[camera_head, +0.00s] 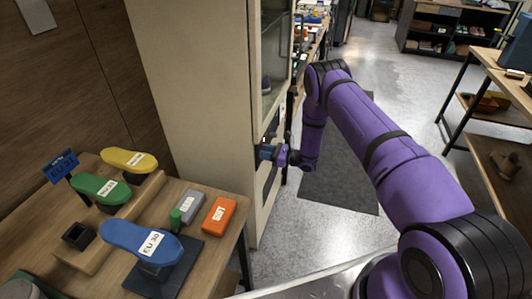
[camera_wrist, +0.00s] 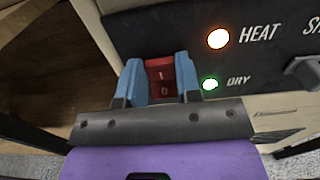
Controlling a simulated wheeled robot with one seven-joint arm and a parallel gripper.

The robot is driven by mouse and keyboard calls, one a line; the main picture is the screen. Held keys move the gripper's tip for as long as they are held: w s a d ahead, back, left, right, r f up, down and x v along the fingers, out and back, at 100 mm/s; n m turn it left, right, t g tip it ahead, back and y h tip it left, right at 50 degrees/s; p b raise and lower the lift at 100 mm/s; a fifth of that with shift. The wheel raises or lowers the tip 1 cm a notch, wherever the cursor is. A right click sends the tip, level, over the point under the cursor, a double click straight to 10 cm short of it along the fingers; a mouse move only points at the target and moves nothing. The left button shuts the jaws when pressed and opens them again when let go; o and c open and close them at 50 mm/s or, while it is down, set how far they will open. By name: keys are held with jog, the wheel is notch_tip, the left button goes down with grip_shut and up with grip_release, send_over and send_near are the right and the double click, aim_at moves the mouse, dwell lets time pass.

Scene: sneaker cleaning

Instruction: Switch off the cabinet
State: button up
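The cabinet (camera_head: 205,90) is a tall cream unit with a glass door, left of centre in the head view. Its dark control panel (camera_wrist: 265,65) fills the upper right of the wrist view. My gripper (camera_head: 266,152) is at the cabinet's front. In the wrist view, its blue fingers (camera_wrist: 160,78) stand apart on either side of a red rocker switch (camera_wrist: 160,75) marked I and 0. I cannot tell whether they touch it. The orange HEAT light (camera_wrist: 218,39) and the green DRY light (camera_wrist: 210,84) are lit.
A wooden bench (camera_head: 205,255) at lower left holds blue, green and yellow shoe forms and an orange block (camera_head: 219,215). A dark mat (camera_head: 340,180) lies on the open floor before the cabinet. Another table (camera_head: 505,85) stands at right.

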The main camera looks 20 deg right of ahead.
jog(key=shift+s+d+f+t+y, duration=0.1)
jog(key=shift+f+t+y, duration=0.2)
jog(key=shift+t+y, duration=0.5)
jog(key=shift+s+d+f+t+y, duration=0.1)
jog(key=shift+f+t+y, duration=0.25)
jog(key=shift+y, duration=0.75)
jog(key=shift+r, duration=0.1)
jog(key=o, duration=0.9)
jog(key=shift+d, duration=0.1)
jog(key=v, duration=1)
jog(key=shift+s+d+f, duration=0.2)
jog(key=shift+s+f, duration=0.05)
